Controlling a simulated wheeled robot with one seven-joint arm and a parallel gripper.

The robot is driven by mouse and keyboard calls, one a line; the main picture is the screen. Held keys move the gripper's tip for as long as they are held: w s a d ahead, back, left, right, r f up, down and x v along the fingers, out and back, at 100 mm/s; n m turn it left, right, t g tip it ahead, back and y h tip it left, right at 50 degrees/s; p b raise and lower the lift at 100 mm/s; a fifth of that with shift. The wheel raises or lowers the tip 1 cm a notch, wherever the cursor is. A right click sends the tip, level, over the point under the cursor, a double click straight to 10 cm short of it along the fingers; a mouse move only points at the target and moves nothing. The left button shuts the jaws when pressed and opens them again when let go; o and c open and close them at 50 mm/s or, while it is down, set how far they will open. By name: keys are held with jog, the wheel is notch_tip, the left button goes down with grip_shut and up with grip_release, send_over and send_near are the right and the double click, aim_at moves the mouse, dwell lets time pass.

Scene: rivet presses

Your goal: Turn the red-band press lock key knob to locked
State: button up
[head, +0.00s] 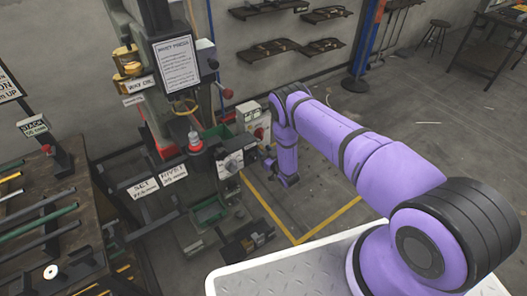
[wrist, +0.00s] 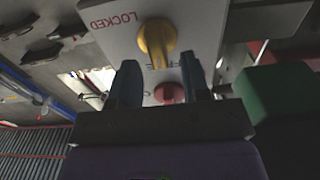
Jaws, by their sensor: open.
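A yellow knob (wrist: 157,42) sits on a pale panel (wrist: 108,42) in the wrist view, its grip about upright in the picture. The word LOCKED is printed to its upper left, and a second word below it is partly covered. A red knob (wrist: 168,93) shows lower down, between my fingers. My gripper (wrist: 160,64) is open and empty, its two fingers either side of and just below the yellow knob. I cannot tell whether they touch the panel. In the head view my arm reaches down beside the press (head: 180,70), and the fingertips are hard to make out.
A green block (wrist: 270,95) stands close to the right finger in the wrist view. The floor at right (head: 440,125) is mostly clear.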

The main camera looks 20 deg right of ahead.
jog(key=shift+w+a, duration=0.15)
jog(key=shift+w, duration=0.3)
grip_shut()
